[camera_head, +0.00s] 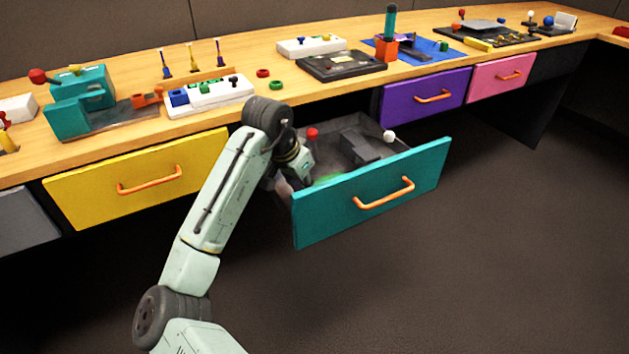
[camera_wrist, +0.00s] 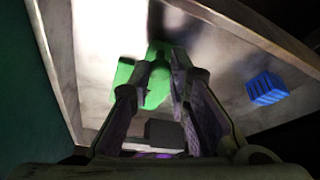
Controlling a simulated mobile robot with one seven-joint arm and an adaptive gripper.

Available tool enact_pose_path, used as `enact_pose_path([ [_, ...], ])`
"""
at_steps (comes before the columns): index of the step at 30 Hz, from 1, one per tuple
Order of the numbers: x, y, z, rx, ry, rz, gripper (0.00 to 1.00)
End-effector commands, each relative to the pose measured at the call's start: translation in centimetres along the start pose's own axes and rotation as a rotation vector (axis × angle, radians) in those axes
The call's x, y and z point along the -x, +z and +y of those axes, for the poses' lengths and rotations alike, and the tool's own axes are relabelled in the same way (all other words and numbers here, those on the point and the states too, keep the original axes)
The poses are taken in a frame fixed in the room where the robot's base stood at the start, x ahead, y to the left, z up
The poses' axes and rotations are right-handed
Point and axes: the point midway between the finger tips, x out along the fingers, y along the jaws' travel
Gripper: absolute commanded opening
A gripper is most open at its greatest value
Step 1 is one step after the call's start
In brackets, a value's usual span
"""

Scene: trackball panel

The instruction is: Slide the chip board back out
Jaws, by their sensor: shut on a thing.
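A green piece (camera_wrist: 156,88), which looks like the chip board, is between my fingertips in the wrist view. My gripper (camera_wrist: 165,66) is shut on it, and the fingers cover part of its outline. In the head view some of the green piece (camera_head: 327,180) shows low inside the open teal drawer (camera_head: 375,191), near the drawer's left front. My gripper reaches down into the drawer there, partly hidden by my arm and the drawer front. I cannot tell whether the green piece touches the drawer floor or sits in a slot.
The drawer also holds a dark grey block (camera_head: 360,147), a red knob (camera_head: 312,134) and a white knob (camera_head: 390,136). A blue ribbed block (camera_wrist: 266,89) shows in the wrist view. The drawer walls stand close around my gripper. The crowded bench top (camera_head: 130,134) is above.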

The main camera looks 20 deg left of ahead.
Motion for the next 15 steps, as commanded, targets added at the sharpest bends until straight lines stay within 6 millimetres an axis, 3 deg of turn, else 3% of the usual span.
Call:
enact_pose_path([
  [9,0.22,0.57,-0.43,0.004,-0.007,-0.006,0.0],
  [10,0.22,0.58,-0.44,0.005,-0.007,-0.007,0.17],
  [15,0.18,0.54,-0.39,0.004,-0.006,-0.006,0.29],
])
